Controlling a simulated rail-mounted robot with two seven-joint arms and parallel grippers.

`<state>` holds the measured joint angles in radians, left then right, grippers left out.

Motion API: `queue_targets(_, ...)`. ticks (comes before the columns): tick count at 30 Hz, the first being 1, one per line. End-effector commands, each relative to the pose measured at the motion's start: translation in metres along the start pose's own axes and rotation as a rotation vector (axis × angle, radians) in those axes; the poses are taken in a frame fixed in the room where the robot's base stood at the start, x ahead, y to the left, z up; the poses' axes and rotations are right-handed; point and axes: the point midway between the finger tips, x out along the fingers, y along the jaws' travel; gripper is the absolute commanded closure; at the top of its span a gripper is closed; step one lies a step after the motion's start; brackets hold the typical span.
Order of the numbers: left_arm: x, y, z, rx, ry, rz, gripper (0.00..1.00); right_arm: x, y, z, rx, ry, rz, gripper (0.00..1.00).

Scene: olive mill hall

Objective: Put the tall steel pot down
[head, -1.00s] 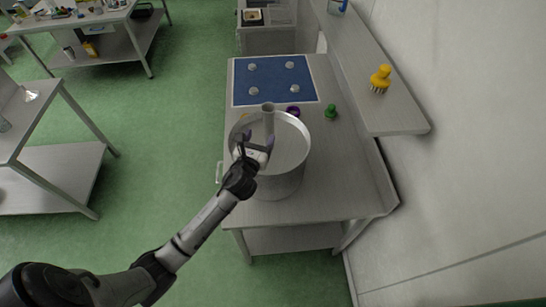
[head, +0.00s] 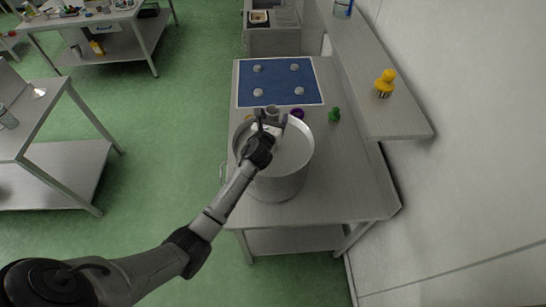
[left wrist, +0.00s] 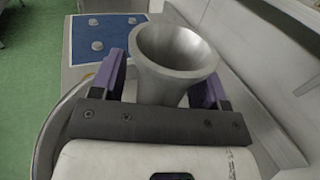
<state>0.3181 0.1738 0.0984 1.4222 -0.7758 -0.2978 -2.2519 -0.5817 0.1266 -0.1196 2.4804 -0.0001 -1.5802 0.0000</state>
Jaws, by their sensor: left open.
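A large round steel pot (head: 282,184) stands upright on the steel table. Its rim also shows at the lower left of the left wrist view (left wrist: 47,135). A narrower grey steel vessel with a flared mouth (left wrist: 175,48) rises over the pot's opening, and its top shows in the head view (head: 272,110). Its foot is hidden. My left gripper (head: 271,119) is over the pot, open, with a purple-padded finger on each side of the flared vessel; I cannot tell whether they touch it. My right gripper is not in view.
Behind the pot lies a blue mat (head: 279,82) with several grey knobs. A purple ring (head: 297,113) and a green knob (head: 334,115) are close behind the pot. A wall shelf (head: 385,115) with a yellow brush (head: 385,82) overhangs the right. The table's front right is clear.

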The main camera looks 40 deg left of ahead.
Motion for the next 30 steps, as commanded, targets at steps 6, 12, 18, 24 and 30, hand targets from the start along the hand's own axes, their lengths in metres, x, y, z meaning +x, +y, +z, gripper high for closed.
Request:
queue_targets(6, 0.0076, -0.0002, -0.0006, 0.001, 0.001, 0.0, 0.32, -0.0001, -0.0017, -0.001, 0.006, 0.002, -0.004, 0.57)
queue_targets(12, 0.0074, -0.0002, -0.0004, 0.001, 0.001, 0.0, 0.35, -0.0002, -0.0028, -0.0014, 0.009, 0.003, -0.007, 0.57)
queue_targets(18, 0.0073, -0.0002, -0.0004, 0.001, 0.001, 0.0, 0.54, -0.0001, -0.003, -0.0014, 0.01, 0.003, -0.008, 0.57)
queue_targets(24, 0.0072, -0.0002, -0.0003, 0.001, 0.001, 0.0, 0.73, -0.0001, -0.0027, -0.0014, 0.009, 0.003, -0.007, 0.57)
queue_targets(30, 0.0072, -0.0001, -0.0002, 0.001, 0.001, 0.0, 0.92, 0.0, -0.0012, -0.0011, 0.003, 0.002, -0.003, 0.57)
